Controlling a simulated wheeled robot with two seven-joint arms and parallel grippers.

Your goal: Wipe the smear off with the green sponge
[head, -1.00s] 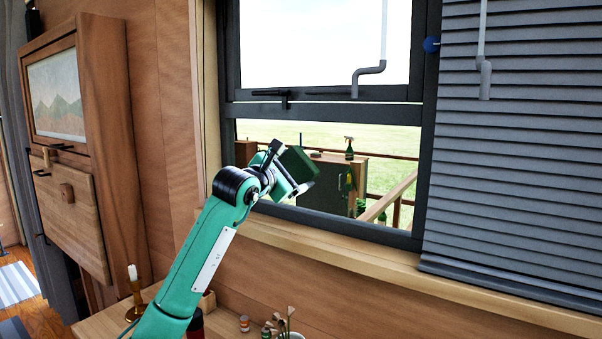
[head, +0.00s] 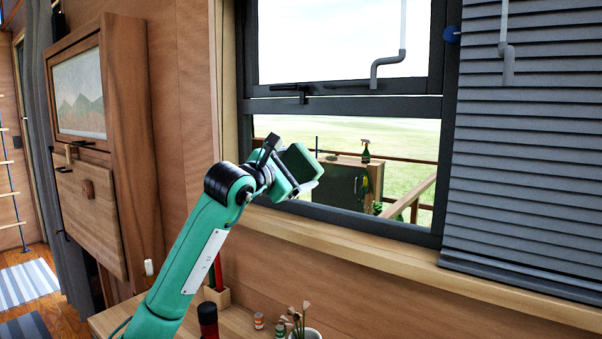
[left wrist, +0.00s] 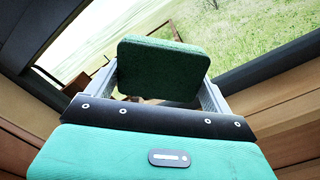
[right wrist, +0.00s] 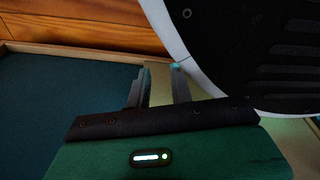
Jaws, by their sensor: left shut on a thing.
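The green sponge (head: 300,163) is a dark green block with rounded corners. My left gripper (head: 290,181) is shut on it and holds it up before the lower left of the window. In the left wrist view the sponge (left wrist: 163,68) sits tilted between the two fingers (left wrist: 162,92), with window glass and grass behind it. I cannot tell whether the sponge touches the glass. I cannot make out a smear in any view. My right gripper (right wrist: 159,87) shows in the right wrist view with a narrow gap between its fingers and no object seen in it.
The dark window frame (head: 350,107) and wooden sill (head: 400,264) surround the pane. Grey blinds (head: 525,150) cover the right. A wooden cabinet (head: 130,150) is at left.

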